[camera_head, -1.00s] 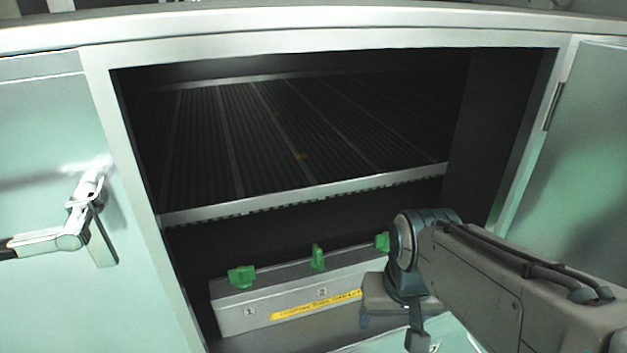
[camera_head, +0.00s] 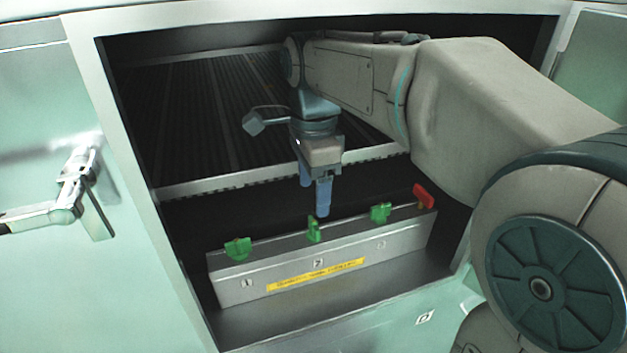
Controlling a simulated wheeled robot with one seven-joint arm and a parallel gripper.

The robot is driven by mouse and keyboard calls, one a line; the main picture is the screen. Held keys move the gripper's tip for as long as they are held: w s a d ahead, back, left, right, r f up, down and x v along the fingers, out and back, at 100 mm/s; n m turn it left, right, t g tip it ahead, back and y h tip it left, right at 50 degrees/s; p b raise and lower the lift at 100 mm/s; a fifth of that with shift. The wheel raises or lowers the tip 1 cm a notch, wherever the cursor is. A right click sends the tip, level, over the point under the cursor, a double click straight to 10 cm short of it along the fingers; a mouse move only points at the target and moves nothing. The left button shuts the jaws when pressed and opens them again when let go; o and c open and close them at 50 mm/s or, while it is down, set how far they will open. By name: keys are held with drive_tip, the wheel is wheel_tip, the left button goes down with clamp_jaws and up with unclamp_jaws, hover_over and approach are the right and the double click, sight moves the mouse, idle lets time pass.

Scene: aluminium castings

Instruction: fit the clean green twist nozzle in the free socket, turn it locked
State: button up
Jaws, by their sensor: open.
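A grey manifold block (camera_head: 232,287) with numbered sockets lies low inside the open cabinet. A green nozzle (camera_head: 238,249) is at position 1, another green nozzle (camera_head: 314,229) at position 2 and a third green nozzle (camera_head: 380,212) at position 3. The second one looks narrow and upright, turned differently from the other two. A red piece (camera_head: 424,196) is at the far right end of the block. My gripper (camera_head: 314,200) points down with its blue fingers apart, just above and behind the second nozzle. Nothing shows between the fingers. I cannot see an empty socket.
A dark ribbed rack with a metal front edge (camera_head: 200,186) lies behind my gripper. The cabinet frame (camera_head: 100,130) bounds the opening. A door handle (camera_head: 75,190) sticks out at the left. The cabinet floor (camera_head: 335,310) before the block is clear.

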sight(314, 222)
wheel_tip(314, 222, down, 7)
drive_tip(key=shift+f+b, duration=0.1)
drive_tip(key=shift+b, duration=0.35)
drive_tip(key=c, duration=1.1)
drive_tip(key=shift+o, duration=0.2)
drive_tip(key=n+p, duration=0.1)
drive_tip(key=n, duration=0.3)
drive_tip(key=shift+n, duration=1.2)
drive_tip(key=n+p, duration=0.1)
drive_tip(key=n, duration=0.1)
drive_tip(key=shift+n, duration=0.4)
drive_tip(key=n, duration=0.3)
drive_tip(key=shift+n, duration=0.3)
